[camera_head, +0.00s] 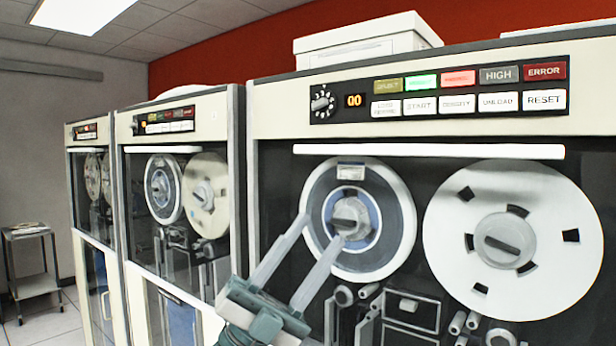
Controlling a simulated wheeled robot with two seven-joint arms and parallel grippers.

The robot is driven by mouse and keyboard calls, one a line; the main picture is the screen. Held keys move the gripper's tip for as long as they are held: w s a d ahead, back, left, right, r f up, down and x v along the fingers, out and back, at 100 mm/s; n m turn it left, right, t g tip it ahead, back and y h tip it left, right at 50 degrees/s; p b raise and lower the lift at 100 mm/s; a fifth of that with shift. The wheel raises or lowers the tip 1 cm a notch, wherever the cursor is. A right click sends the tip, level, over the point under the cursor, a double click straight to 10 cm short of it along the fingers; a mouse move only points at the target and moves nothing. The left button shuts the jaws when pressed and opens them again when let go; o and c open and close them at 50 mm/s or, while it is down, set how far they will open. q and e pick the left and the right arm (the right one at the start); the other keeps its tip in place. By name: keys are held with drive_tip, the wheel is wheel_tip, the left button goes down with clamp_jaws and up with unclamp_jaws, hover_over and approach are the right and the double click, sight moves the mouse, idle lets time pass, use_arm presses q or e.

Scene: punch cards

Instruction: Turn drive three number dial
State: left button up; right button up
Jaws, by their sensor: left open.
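The nearest tape drive (280,121) fills the right of the view. Its number dial (321,103) is a small dark knob ringed by white numerals, at the left end of the control panel. An orange "00" display (354,101) sits just right of it. My left gripper (319,229) is in front of this drive, below the dial and apart from it. Its two pale fingers are spread, with nothing visible between them. The right fingertip overlaps the left reel (398,225) in the picture; I cannot tell whether it touches. My right gripper is not in view.
Lit and unlit buttons (420,82) fill the panel right of the dial. A larger white reel (450,260) is at right. Two more drives (137,136) stand farther left. A small cart (35,285) is at far left, with open floor near it.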

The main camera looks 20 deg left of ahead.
use_arm(q)
drive_tip(key=s+d+r+m+g+y, duration=0.2)
drive_tip(key=s+d+r+m+g, duration=0.55)
drive_tip(key=m+g, duration=0.75)
drive_tip(key=w+a+r+n+t+y, duration=0.1)
drive_tip(key=a+r+n+t+y, duration=0.5)
drive_tip(key=a+r+t+y, duration=0.8)
drive_tip(key=a+t+y, duration=0.1)
drive_tip(key=a, duration=0.2)
drive_tip(key=shift+w+r+n+t, duration=0.2)
drive_tip(key=shift+r+n+t, duration=0.1)
drive_tip(key=shift+r+n, duration=0.1)
drive_tip(key=shift+w, duration=0.2)
